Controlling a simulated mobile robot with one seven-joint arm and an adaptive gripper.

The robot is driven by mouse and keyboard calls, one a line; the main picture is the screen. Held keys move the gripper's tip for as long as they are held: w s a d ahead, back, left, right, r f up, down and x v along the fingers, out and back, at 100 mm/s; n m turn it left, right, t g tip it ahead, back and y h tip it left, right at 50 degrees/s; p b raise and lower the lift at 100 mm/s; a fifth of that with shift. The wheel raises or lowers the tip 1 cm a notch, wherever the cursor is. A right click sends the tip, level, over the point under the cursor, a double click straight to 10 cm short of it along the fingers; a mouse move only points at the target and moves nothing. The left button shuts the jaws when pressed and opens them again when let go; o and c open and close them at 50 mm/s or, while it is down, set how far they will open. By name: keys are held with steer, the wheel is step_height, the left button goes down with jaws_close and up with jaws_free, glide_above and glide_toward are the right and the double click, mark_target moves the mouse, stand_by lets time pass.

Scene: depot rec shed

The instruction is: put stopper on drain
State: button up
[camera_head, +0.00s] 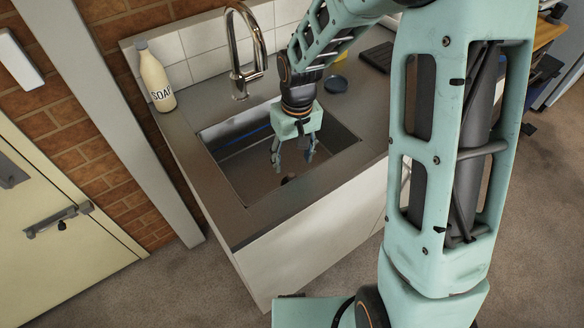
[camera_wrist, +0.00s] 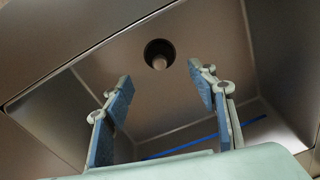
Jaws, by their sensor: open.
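The drain (camera_wrist: 148,50) shows in the wrist view as a dark round spot in the floor of the metal sink (camera_head: 236,172). A paler round knob-like piece (camera_wrist: 159,62) shows inside the dark ring; I cannot tell whether it is the stopper or part of the drain. In the head view a small dark shape (camera_head: 288,180) lies on the sink floor just below my gripper. My gripper (camera_head: 293,155) points down into the sink, its fingers apart with nothing between them. In the wrist view the drain lies beyond the fingertips (camera_wrist: 160,82).
A curved metal tap (camera_head: 235,50) rises behind the sink. A cream soap bottle (camera_head: 156,82) stands on the counter at the left. A dark round item (camera_head: 337,84) lies on the counter to the right. A blue strip (camera_wrist: 205,138) runs along the sink's inside edge.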

steer(key=shift+r, duration=1.65)
